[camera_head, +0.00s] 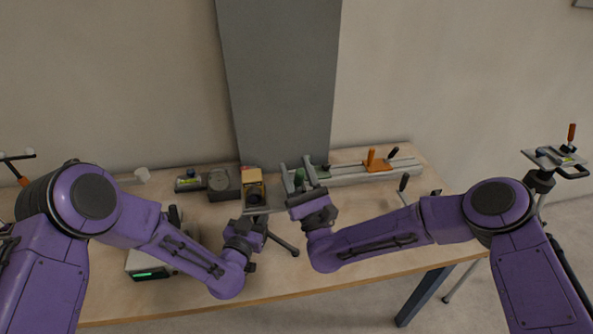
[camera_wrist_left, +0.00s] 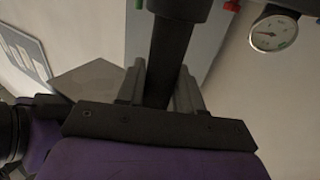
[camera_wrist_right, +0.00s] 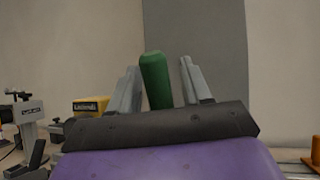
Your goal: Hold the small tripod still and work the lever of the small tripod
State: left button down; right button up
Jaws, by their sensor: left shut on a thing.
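The small tripod shows in the head view as a dark leg (camera_head: 285,243) on the table and a grey plate, partly hidden by my arms. In the left wrist view its dark column (camera_wrist_left: 170,58) stands between the fingers of my left gripper (camera_wrist_left: 163,85), which is shut on it. In the head view that gripper is mostly hidden behind its own wrist. A green lever handle (camera_wrist_right: 155,80) stands upright between the fingers of my right gripper (camera_wrist_right: 160,85). My right gripper (camera_head: 298,175) is open around the handle, with a visible gap on the right side.
A yellow-topped box (camera_head: 252,176) stands behind the left gripper. A grey rail (camera_head: 345,176) with an orange clamp (camera_head: 375,163) lies at the back right. A gauge (camera_wrist_left: 273,32) shows in the left wrist view. Another tripod (camera_head: 541,180) stands at the far right. The front right tabletop is clear.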

jog(key=v, duration=1.2)
pick_arm(q)
jog(key=c, duration=0.6)
grip_release()
jog(key=shift+c, duration=0.2)
jog(key=shift+s, duration=0.1)
